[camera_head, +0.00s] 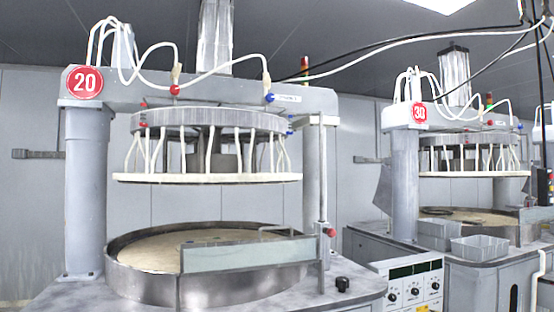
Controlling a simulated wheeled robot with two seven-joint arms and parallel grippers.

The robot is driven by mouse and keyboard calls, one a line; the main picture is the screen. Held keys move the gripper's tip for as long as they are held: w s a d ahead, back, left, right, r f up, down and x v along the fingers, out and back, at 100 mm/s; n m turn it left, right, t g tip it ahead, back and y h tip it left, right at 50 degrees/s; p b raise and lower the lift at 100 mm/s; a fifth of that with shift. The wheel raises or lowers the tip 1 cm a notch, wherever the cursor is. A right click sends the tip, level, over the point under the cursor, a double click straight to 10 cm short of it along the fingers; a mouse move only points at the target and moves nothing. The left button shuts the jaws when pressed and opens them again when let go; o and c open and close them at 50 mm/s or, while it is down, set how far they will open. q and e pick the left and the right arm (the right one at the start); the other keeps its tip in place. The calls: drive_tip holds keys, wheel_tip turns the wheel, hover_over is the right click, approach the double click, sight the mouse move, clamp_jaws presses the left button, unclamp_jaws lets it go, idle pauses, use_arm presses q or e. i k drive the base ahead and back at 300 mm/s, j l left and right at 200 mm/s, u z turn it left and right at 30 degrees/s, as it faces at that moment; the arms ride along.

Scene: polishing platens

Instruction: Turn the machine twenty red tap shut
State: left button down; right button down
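Machine twenty stands at left and centre, marked by a round red sign (85,82) reading 20 on its upper beam. A red tap (175,90) sits on the front of the beam, below a white hose end. A blue tap (269,97) sits farther right on the same beam. The red tap is too small to tell whether it is open or shut. Neither of my grippers shows in the head view.
A control box (410,285) stands at lower right. Machine thirty (403,190) is behind at right. White hoses loop over the beam.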

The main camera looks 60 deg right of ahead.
sight(174, 89)
drive_tip(key=z, duration=1.4)
drive_tip(key=u, duration=0.35)
drive_tip(key=i+l+u, duration=0.2)
drive_tip(key=u, duration=0.2)
drive_tip(key=i+l+u, duration=0.15)
drive_tip(key=l+u, duration=0.3)
drive_tip(key=i+l+u, duration=0.1)
drive_tip(key=l+u, duration=0.3)
drive_tip(key=j, duration=0.1)
